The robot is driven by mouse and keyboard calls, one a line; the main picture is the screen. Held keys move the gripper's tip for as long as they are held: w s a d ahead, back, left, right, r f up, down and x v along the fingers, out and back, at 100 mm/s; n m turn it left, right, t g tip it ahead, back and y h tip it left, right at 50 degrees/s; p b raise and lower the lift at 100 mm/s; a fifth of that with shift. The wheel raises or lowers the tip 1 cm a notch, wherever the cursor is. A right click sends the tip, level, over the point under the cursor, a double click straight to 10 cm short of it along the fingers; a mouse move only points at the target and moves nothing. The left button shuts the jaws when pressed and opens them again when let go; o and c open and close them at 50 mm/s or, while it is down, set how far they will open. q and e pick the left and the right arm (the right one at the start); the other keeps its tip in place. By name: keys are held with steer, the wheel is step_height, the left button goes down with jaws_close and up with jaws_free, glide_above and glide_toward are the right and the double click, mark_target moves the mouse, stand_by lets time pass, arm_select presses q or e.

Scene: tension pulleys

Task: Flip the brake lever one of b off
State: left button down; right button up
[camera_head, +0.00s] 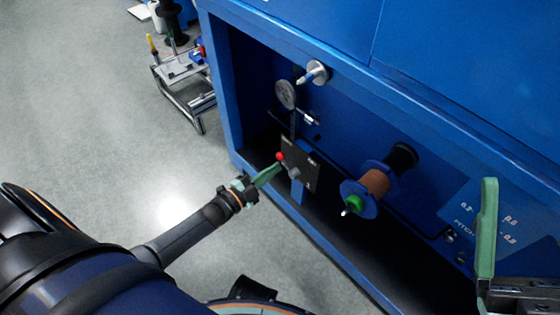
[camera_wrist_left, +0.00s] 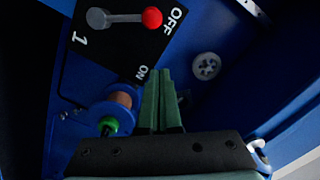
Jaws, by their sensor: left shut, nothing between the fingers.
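The brake lever has a red knob (camera_head: 280,156) and sits on a black plate (camera_head: 300,168) inside the blue machine. In the left wrist view, the lever's grey arm (camera_wrist_left: 125,18) runs from a grey pivot to the red knob (camera_wrist_left: 152,18), which is beside the word OFF. The word ON and a 1 are also on the plate. My left gripper (camera_head: 270,172) is shut and empty, its green fingers just below the knob in the head view. The fingers (camera_wrist_left: 161,100) point at the plate's ON side in the wrist view. My right gripper (camera_head: 487,230) shows one green finger at the lower right.
A spool (camera_head: 375,183) with a blue flange and green knob stands right of the plate. The blue frame edge (camera_head: 226,105) borders the opening on the left. A small cart (camera_head: 185,80) stands farther left.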

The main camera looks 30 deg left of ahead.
arm_select(q)
steer(key=p+v, duration=0.1)
steer(key=v, duration=0.5)
steer(key=shift+s+a, duration=0.15)
steer(key=shift+s, duration=0.05)
